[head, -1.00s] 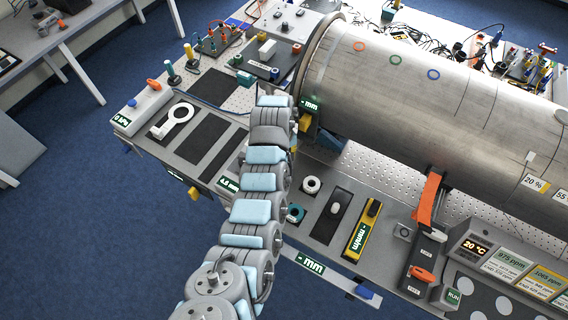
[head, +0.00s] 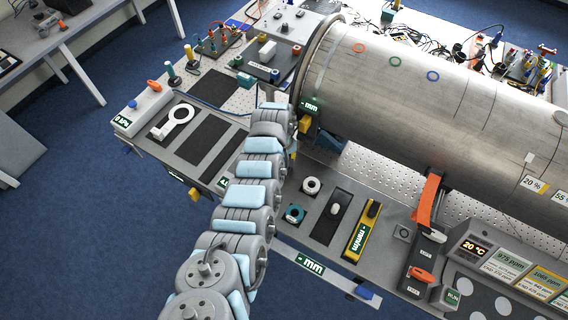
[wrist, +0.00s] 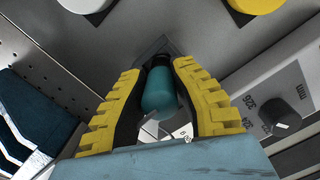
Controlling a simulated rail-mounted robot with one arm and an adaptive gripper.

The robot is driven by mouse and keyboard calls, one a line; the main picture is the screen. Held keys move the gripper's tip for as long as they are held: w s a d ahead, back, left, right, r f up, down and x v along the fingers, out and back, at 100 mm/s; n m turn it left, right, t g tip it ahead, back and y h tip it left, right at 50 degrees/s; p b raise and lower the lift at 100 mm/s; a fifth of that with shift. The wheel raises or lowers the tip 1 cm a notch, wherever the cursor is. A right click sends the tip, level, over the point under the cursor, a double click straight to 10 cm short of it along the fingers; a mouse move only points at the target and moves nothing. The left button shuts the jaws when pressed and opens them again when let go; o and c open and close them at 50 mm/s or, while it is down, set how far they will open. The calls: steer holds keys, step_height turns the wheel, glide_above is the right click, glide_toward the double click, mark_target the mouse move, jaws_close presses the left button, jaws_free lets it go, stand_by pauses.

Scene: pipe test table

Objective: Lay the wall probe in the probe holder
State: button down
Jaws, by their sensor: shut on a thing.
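My gripper (wrist: 160,98) has its yellow fingers on both sides of a teal cylinder with a dark end (wrist: 159,92), which I take to be the wall probe. The fingers are shut on it. In the head view the fingertips and the probe are mostly hidden behind my arm, close to the near-left end of the big pipe. I cannot pick out the probe holder for certain; a dark-lined slot (head: 325,228) with a small white piece lies in the front panel, right of my arm.
The steel pipe (head: 430,110) fills the right. A green-lit mm display (head: 309,106) sits by its left end. A teal ring (head: 294,213), a white ring (head: 311,186) and a yellow instrument (head: 362,230) lie on the panel. Dark recesses (head: 196,144) lie left of my arm.

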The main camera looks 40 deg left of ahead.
steer(key=shift+f, duration=0.15)
steer(key=c, duration=1)
jaws_free()
steer(key=shift+c, duration=0.2)
steer(key=shift+a+r, duration=0.2)
steer(key=shift+r, duration=1.85)
steer(key=shift+a+r, duration=0.15)
steer(key=shift+r, duration=1.9)
steer(key=shift+a+r, duration=0.2)
steer(key=shift+r, duration=1.85)
steer(key=shift+w+f, duration=0.1)
